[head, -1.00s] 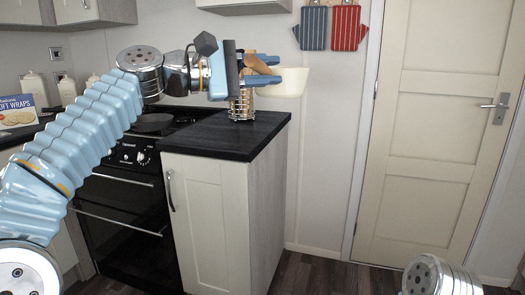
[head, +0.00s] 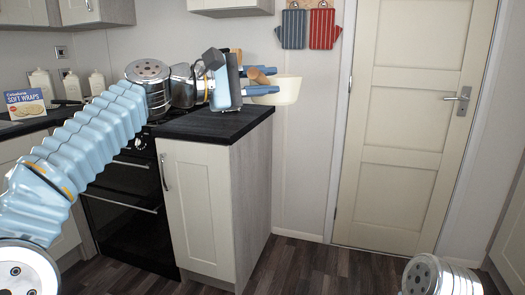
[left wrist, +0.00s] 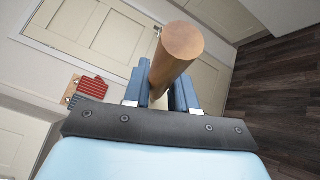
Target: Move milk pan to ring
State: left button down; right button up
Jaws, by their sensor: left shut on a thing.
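The milk pan is cream with a wooden handle. In the head view its bowl (head: 288,91) is in the air past the right end of the dark worktop. My left gripper (head: 264,82) is shut on its wooden handle. In the left wrist view the round handle end (left wrist: 180,42) sticks up between the two blue fingers (left wrist: 160,88); the bowl is mostly hidden there. The hob on the black cooker (head: 125,195) is largely hidden behind my left arm, so I cannot make out its rings. My right gripper is out of view; only part of my right arm shows at the bottom.
The worktop (head: 215,124) over the cream cupboard (head: 200,205) is partly covered by my gripper. A utensil holder behind it is mostly hidden. A soft wraps box (head: 26,103) and white canisters (head: 97,84) stand at the left. The floor (head: 310,262) before the door (head: 415,130) is clear.

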pick_arm(q)
jog(key=w+a+f+n+t+y, duration=0.3)
jog(key=w+f, duration=0.2)
jog(key=f, duration=0.4)
jog(key=w+a+f+n+t+y, duration=0.3)
jog(key=w+f, duration=0.2)
jog(key=f, duration=0.4)
jog(key=w+a+f+n+t+y, duration=0.3)
jog(key=w+a+f+y, duration=0.15)
jog(key=f, duration=0.45)
jog(key=s+a+f+n+t+y, duration=0.1)
jog(key=a+f+n+y, duration=0.3)
jog(key=f, duration=0.9)
jog(key=s+a+f+y, duration=0.1)
jog(key=s+a+f, duration=0.1)
jog(key=s, duration=0.3)
jog(key=s+a+f+y, duration=0.1)
jog(key=s+a+f, duration=0.2)
jog(key=s+f, duration=0.2)
jog(key=shift+s+a+f+t, duration=0.25)
jog(key=shift+s+a+t, duration=0.1)
jog(key=shift+s, duration=0.15)
jog(key=shift+a, duration=0.1)
